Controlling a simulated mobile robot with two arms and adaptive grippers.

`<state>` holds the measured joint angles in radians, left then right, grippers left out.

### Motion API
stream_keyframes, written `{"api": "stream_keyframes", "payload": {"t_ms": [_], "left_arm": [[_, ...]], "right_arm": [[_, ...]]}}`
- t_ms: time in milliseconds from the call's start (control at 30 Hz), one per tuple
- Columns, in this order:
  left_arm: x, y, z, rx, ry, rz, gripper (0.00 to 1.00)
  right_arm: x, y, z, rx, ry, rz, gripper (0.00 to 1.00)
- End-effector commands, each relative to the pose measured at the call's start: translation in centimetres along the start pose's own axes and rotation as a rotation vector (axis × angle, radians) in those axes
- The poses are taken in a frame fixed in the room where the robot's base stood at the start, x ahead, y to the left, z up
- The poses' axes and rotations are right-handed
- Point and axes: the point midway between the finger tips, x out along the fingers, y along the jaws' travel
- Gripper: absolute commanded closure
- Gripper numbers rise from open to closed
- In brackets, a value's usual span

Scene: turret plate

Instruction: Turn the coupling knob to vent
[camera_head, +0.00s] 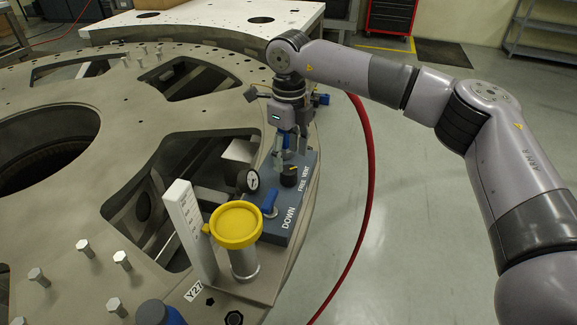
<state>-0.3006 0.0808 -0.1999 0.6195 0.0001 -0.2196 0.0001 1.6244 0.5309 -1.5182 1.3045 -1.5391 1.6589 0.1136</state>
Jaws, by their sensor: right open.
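The coupling knob (289,177) is a small dark knob with a yellow mark, on a blue-grey control block (301,211) at the plate's right edge. White lettering beside it reads FREE and VENT, and DOWN stands nearer the front. My right gripper (290,155) points down just above the knob, open, with its fingers close to it. I cannot tell whether they touch the knob. The gripper partly hides the block's back end. My left gripper is not in view.
A blue lever (269,201) and a round gauge (252,180) sit close to the knob. A yellow-capped cylinder (237,224) and an upright white scale (190,230) stand in front. Bolts rise from the turret plate (70,215). A red hose (369,190) crosses the floor at right.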

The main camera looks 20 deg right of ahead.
Motion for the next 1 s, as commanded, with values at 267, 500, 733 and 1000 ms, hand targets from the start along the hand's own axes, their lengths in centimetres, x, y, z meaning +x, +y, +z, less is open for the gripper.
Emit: {"api": "stream_keyframes", "payload": {"t_ms": [267, 500, 733, 1000], "left_arm": [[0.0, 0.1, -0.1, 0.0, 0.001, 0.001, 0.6], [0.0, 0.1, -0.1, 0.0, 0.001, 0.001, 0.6], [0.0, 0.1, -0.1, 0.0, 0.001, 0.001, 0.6], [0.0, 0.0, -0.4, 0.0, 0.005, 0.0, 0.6]], "right_arm": [[-5.1, 0.0, 0.1, 0.001, -0.002, -0.001, 0.46], [-6.5, 0.0, 0.0, 0.0, 0.0, 0.001, 0.46], [-6.5, 0.0, 0.0, 0.0, 0.0, 0.001, 0.46], [-6.5, 0.0, 0.0, 0.0, 0.0, 0.0, 0.46]]}}
